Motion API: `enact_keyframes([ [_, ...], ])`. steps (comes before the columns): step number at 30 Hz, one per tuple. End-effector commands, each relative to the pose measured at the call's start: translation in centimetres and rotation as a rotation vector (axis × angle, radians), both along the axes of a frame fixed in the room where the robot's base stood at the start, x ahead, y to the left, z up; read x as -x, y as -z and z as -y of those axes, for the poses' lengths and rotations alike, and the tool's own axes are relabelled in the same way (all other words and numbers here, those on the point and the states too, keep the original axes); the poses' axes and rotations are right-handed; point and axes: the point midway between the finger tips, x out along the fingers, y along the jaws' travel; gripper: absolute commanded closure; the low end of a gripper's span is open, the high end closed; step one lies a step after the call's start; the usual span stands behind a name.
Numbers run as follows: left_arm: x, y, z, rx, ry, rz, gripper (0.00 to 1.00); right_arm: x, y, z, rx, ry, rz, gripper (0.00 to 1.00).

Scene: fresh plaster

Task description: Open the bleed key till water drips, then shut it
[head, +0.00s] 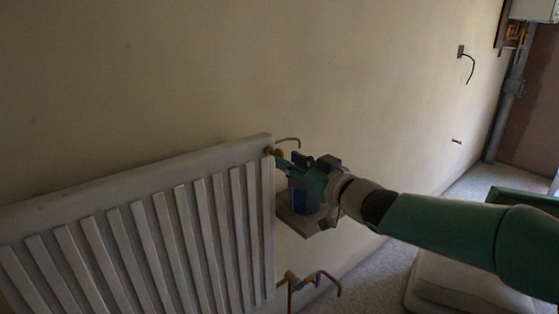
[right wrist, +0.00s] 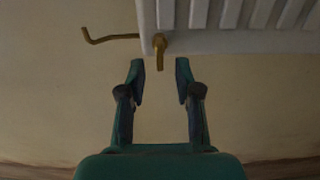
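The bleed key (right wrist: 160,50) is a small brass piece at the radiator's (head: 190,235) top corner, and it also shows in the head view (head: 268,151). In the right wrist view my right gripper (right wrist: 160,68) is open. Its two fingertips stand apart on either side of the key's free end, with a gap on each side. In the head view my right gripper (head: 285,160) reaches in from the right to this corner. I see no water drops. My left gripper is not in view.
A bent brass pipe (right wrist: 108,39) sticks out beside the key. A valve with copper pipes (head: 291,281) sits lower down. The plaster wall (head: 200,70) is close behind.

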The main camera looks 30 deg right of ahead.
Motion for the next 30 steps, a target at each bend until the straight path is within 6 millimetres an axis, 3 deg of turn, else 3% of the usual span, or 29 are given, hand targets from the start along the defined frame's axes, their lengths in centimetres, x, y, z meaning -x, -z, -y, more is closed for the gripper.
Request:
enact_keyframes([
  [3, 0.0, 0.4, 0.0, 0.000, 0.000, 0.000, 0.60, -2.1, 0.2, -0.3, 0.000, -0.002, 0.000, 0.67],
  [9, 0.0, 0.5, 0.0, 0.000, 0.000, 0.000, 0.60, -4.1, 0.0, -0.3, 0.001, 0.000, 0.000, 0.67],
  [20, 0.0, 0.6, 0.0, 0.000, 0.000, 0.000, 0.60, -4.5, 0.0, -0.3, 0.000, 0.002, 0.000, 0.67],
  [26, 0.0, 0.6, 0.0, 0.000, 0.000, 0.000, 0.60, -4.5, 0.0, -0.3, 0.000, 0.002, 0.000, 0.98],
  [30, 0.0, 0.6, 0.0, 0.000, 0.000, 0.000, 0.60, -4.4, 0.0, -0.3, 0.000, 0.002, 0.000, 1.00],
])
